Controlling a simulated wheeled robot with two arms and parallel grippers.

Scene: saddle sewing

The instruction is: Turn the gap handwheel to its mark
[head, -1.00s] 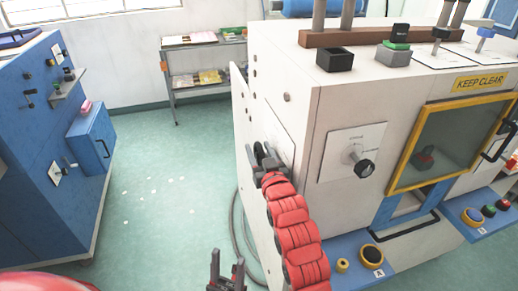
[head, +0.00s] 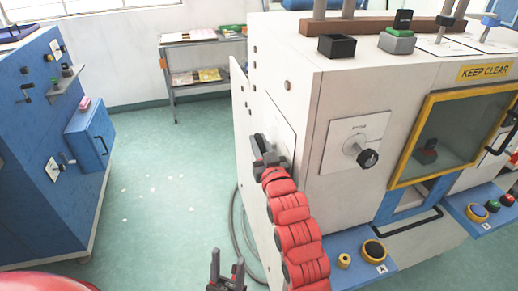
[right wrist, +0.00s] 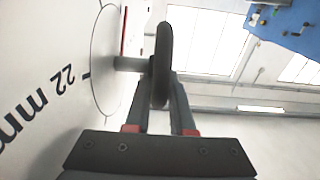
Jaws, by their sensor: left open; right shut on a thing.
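The gap handwheel (right wrist: 163,45) is a dark wheel seen nearly edge-on in the right wrist view, on a short grey shaft from a white plate. The plate (right wrist: 60,40) carries a thin circle, a red line near its top, a short black tick and the print "22 mm". My right gripper (right wrist: 161,100) is shut on the wheel's rim. In the head view my right gripper (head: 265,160) is at the machine's left side and partly hides the wheel. My left gripper (head: 227,274) is open and empty, low in the picture, apart from the machine.
The white machine (head: 305,190) fills the right side, with a front knob (head: 367,157), a yellow-framed window (head: 440,130) and blue button ledges. A blue cabinet (head: 40,150) stands at the left, a shelf (head: 205,60) at the back. Green floor between is clear apart from small scraps.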

